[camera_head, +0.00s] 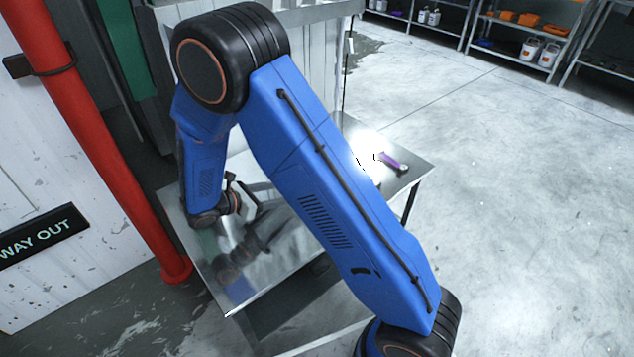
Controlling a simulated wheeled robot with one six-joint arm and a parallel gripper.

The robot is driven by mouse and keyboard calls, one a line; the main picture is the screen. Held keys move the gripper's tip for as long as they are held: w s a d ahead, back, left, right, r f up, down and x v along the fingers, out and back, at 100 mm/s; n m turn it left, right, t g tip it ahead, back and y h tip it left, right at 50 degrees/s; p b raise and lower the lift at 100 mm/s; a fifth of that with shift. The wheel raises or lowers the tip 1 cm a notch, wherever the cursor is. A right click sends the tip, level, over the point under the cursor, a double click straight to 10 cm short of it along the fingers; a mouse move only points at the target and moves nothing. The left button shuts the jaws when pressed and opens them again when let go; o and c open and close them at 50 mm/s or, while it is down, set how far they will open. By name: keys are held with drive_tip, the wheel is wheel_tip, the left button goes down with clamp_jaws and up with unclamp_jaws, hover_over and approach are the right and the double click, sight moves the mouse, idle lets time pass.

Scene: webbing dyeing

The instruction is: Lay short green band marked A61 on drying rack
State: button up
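My blue arm reaches over a shiny steel table (408,152), and my gripper (246,197) is low over its left part. The gripper is small and dark here, and I cannot tell whether its fingers are open or shut or hold anything. I cannot make out a short green band or an A61 mark. A small purple item (392,161) with a pale end lies on the table's far right part. I cannot identify a drying rack for certain. My arm hides much of the table's middle.
A red pipe (95,140) and a white wall with a "WAY OUT" sign (42,237) stand close on the left. A pale panelled structure (318,55) stands behind the table. Shelves (520,28) with containers are far back. The floor (530,200) at right is clear.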

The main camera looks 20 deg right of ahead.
drive_tip(key=shift+x, duration=4.15)
drive_tip(key=shift+s, duration=0.1)
drive_tip(key=shift+c, duration=0.6)
drive_tip(key=shift+d+r, duration=0.1)
drive_tip(key=c, duration=1.1)
drive_tip(key=shift+r, duration=0.1)
